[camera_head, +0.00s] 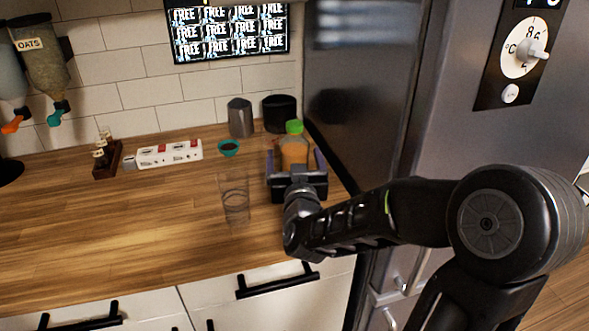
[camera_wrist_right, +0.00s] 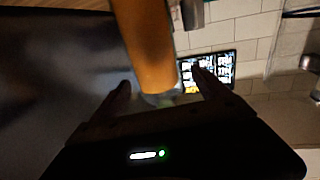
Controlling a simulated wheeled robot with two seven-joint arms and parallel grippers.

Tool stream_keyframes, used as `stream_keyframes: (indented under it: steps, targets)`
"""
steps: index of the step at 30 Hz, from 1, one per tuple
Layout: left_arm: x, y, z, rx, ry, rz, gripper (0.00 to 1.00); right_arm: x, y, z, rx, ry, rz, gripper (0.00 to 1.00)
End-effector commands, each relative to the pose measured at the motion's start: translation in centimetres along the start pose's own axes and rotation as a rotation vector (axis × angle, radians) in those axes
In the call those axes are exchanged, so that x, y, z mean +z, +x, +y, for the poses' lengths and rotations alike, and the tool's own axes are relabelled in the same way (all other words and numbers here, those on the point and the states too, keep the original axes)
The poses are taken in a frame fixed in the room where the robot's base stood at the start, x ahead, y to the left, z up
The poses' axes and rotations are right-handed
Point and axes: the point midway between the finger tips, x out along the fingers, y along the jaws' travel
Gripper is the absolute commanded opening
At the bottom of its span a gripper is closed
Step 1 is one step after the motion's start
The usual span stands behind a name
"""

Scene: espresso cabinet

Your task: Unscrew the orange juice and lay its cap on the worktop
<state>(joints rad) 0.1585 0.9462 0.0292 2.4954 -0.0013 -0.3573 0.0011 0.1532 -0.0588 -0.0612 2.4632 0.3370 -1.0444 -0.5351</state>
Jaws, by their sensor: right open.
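The orange juice bottle (camera_head: 293,152) stands upright on the worktop (camera_head: 120,230) near the fridge, with its green cap (camera_head: 294,127) on top. My right gripper (camera_head: 296,172) is open at the bottle, its fingers on either side of the lower part. In the right wrist view the orange bottle (camera_wrist_right: 146,45) comes down between the two spread fingers of the right gripper (camera_wrist_right: 160,92). I cannot tell whether a finger touches it. The cap is out of the right wrist view. My left gripper is not in view.
A clear glass (camera_head: 235,200) stands left of the bottle. A teal bowl (camera_head: 228,148), a grey metal cup (camera_head: 240,118) and a black container (camera_head: 279,113) are behind. The fridge (camera_head: 365,90) rises close on the right. The worktop's front left is clear.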

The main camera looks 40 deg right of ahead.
Motion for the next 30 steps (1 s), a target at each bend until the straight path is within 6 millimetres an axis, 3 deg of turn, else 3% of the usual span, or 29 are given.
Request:
stream_keyframes:
  steps: [5,14,30]
  targets:
    - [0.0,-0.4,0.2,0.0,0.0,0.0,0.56,-0.1,1.1,0.1,0.001,-0.001,-0.002,0.86]
    - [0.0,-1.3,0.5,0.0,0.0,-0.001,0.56,0.0,5.0,0.3,0.001,-0.001,-0.001,0.86]
    - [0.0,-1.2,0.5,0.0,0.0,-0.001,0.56,0.1,5.2,0.3,0.0,0.0,0.0,0.86]
